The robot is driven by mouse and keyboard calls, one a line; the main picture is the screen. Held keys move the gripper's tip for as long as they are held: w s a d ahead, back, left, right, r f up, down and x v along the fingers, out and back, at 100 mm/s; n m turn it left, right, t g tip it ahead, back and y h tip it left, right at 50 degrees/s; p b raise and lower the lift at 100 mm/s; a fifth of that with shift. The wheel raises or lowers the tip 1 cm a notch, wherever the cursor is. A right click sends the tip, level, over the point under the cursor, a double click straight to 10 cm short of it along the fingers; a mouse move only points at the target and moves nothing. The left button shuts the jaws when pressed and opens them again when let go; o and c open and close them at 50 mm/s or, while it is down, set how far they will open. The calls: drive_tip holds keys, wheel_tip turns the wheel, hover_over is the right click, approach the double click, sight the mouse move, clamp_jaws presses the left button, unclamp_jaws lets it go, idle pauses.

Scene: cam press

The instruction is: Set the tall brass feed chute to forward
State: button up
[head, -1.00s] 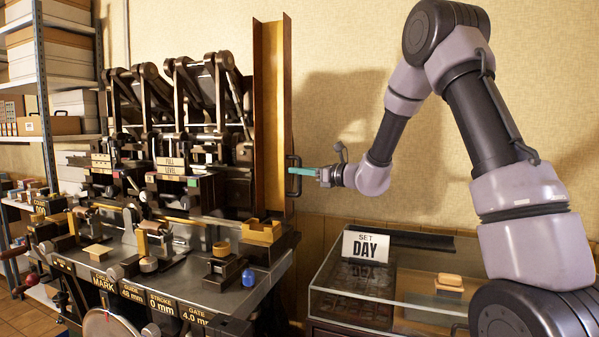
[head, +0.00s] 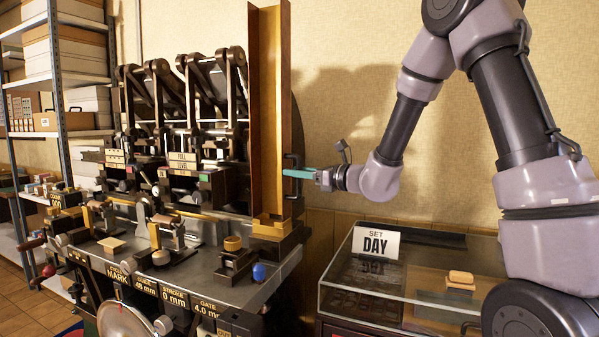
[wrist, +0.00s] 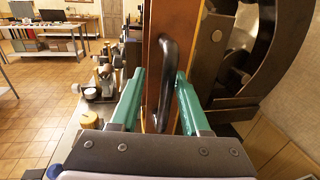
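The tall brass feed chute (head: 265,110) stands upright at the right end of the press. Its lower end is at the stepped brass block (head: 270,229) on the bench corner. A dark bar handle (head: 291,176) is on its right side. My gripper (head: 285,173) reaches the handle from the right. In the wrist view, the two teal fingers of my gripper (wrist: 160,85) lie either side of the handle (wrist: 168,75), with gaps showing. They are open around it, not clamped. Whether one finger touches the handle is hard to tell. The chute's side (wrist: 155,25) rises behind the handle.
The press linkages (head: 185,100) stand left of the chute. A blue knob (head: 259,272) sits on the bench's front right corner. Bare wall (head: 350,40) lies behind.

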drive_tip(key=shift+w, duration=0.15)
drive_tip(key=shift+d, duration=0.15)
drive_tip(key=v, duration=1)
drive_tip(key=shift+s+d, duration=0.2)
drive_tip(key=shift+s, duration=0.05)
